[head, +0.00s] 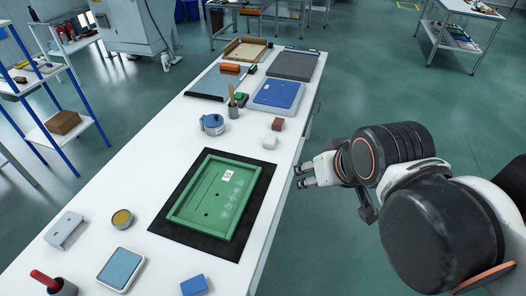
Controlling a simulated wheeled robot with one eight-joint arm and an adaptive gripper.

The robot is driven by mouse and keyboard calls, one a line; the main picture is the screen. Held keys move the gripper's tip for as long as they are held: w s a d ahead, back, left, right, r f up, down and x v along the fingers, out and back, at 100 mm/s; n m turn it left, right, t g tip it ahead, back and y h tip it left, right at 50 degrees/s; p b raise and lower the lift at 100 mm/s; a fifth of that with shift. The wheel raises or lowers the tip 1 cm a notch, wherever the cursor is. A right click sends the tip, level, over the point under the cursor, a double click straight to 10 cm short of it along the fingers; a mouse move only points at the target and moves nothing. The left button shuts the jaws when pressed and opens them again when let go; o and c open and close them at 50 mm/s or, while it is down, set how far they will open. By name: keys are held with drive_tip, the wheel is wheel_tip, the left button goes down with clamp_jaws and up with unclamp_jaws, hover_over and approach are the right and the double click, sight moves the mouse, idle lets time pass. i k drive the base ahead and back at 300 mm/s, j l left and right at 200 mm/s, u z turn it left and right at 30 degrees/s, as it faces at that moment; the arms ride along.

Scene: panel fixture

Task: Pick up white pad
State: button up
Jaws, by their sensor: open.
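A small white pad (269,142) lies on the white table, near its right edge and just in front of a dark red block (278,124). My gripper (300,176) is open and empty. It is off the table's right edge, nearer to me than the pad and to its right, pointing left. It is apart from the pad. Nothing covers the pad in the head view.
A green fixture tray (244,210) sits on a black mat (262,190). A blue tape-like item (212,125), a brush cup (234,110) and a blue panel (278,95) stand beyond. White table surface is bare around the pad.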

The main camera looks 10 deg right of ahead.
sight(271, 140)
drive_tip(key=i+l+u, duration=0.15)
drive_tip(key=i+l, duration=0.35)
drive_tip(key=i+l+u, duration=0.1)
drive_tip(key=i+l, duration=0.4)
drive_tip(key=l, duration=0.2)
